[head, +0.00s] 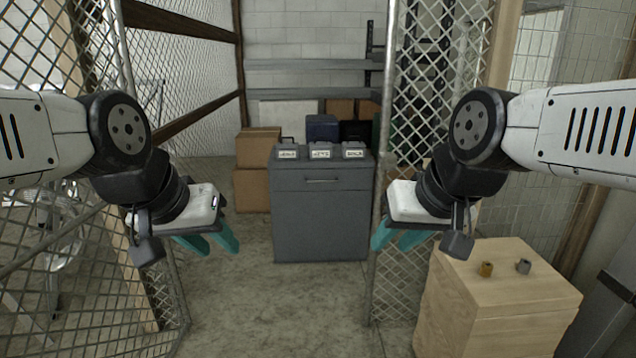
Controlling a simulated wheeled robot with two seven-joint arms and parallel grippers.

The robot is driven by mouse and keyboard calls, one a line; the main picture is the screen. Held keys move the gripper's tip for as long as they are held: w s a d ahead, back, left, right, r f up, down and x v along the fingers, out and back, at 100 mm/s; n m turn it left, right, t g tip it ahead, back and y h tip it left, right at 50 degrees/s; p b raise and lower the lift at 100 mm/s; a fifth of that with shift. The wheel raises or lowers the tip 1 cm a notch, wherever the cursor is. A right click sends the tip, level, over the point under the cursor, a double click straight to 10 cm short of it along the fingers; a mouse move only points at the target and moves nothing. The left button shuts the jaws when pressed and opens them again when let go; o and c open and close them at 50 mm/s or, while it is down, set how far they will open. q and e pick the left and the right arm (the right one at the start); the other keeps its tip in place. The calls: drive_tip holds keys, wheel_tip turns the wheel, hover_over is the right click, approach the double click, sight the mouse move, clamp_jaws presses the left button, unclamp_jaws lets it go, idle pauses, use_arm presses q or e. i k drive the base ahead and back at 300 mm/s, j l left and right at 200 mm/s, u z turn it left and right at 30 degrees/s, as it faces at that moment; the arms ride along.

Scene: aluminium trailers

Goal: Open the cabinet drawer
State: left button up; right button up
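A grey cabinet (321,225) stands ahead, beyond a gap in the wire mesh fence. Its drawer (300,182) is at the top of the front, with a dark handle (322,179), and looks closed. My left gripper (213,243) hangs at the left with its teal fingers pointing down and forward. My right gripper (396,240) hangs at the right in the same pose. Both are well short of the cabinet and touch nothing that I can see. The fingers of each look apart, with nothing between them.
Several labelled grey bins (321,152) stand on the cabinet. Mesh panels flank the opening, with a metal post (387,100) at right. Cardboard boxes (252,188) stand left of the cabinet. A wooden box (500,290) with two small cylinders is at lower right. The concrete floor (275,305) between is clear.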

sight(325, 179)
drive_tip(key=i+j+u, duration=0.2)
drive_tip(key=i, duration=1.35)
drive_tip(key=i+l+u, duration=0.25)
drive_tip(key=i, duration=1.25)
